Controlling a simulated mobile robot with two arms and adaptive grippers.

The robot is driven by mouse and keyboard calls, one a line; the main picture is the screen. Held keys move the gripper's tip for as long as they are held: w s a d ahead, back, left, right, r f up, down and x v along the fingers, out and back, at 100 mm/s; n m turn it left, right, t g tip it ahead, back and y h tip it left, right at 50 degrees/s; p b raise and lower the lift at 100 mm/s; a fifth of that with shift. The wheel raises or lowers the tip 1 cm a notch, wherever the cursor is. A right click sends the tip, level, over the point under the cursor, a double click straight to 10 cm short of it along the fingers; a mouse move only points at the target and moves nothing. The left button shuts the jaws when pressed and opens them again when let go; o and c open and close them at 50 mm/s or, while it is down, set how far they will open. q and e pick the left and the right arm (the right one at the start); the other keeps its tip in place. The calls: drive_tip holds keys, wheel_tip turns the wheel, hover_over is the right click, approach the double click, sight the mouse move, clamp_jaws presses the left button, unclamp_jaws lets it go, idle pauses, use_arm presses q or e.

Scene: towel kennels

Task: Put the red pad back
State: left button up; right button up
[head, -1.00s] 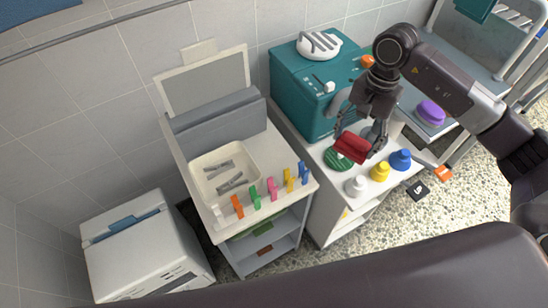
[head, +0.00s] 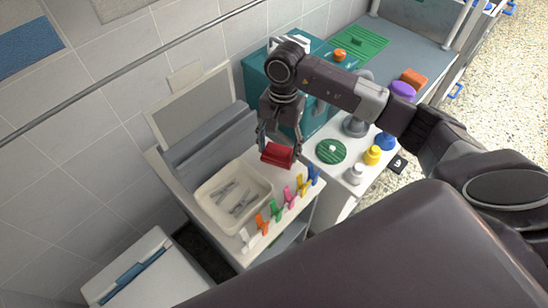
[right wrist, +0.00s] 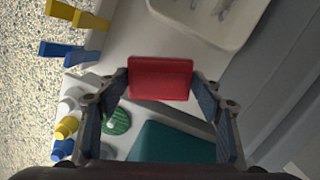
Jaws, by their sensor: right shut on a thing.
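The red pad (head: 277,155) is a small red block held between the fingers of my right gripper (head: 280,148). In the head view it hangs over the back right part of the white cart top, beside the cream tray. In the right wrist view the red pad (right wrist: 160,78) sits squarely between the two fingertips of the right gripper (right wrist: 160,82), with a finger against each side. The right gripper is shut on it. My left gripper is not in view.
The cream tray (head: 207,190) holds grey clips. Several coloured pegs (head: 289,196) line the cart's front edge. To the right are a green disc (head: 322,150), white, yellow and blue knobbed pieces, and a teal box (head: 312,112). A grey panel (head: 215,138) stands behind.

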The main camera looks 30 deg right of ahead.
sight(277, 156)
drive_tip(key=shift+f, duration=0.4)
drive_tip(key=shift+w+a+f, duration=0.1)
drive_tip(key=shift+f, duration=0.2)
wheel_tip(277, 156, down, 3)
drive_tip(key=shift+a+f+p, duration=0.1)
drive_tip(key=shift+p, duration=0.3)
drive_tip(key=shift+f, duration=0.25)
drive_tip(key=o, duration=1.3)
drive_tip(key=shift+o, duration=0.2)
drive_tip(key=shift+r, duration=0.2)
drive_tip(key=shift+w+r, duration=0.15)
drive_tip(key=shift+r, duration=0.2)
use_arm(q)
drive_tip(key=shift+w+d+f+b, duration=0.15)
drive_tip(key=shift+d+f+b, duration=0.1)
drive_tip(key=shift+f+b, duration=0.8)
use_arm(e)
drive_tip(key=r, duration=0.7)
drive_tip(key=d+r, duration=0.1)
drive_tip(key=r, duration=0.3)
drive_tip(key=shift+w+d+r, duration=0.1)
drive_tip(key=shift+w, duration=0.25)
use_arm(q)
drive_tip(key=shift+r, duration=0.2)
use_arm(e)
drive_tip(key=shift+s, duration=0.1)
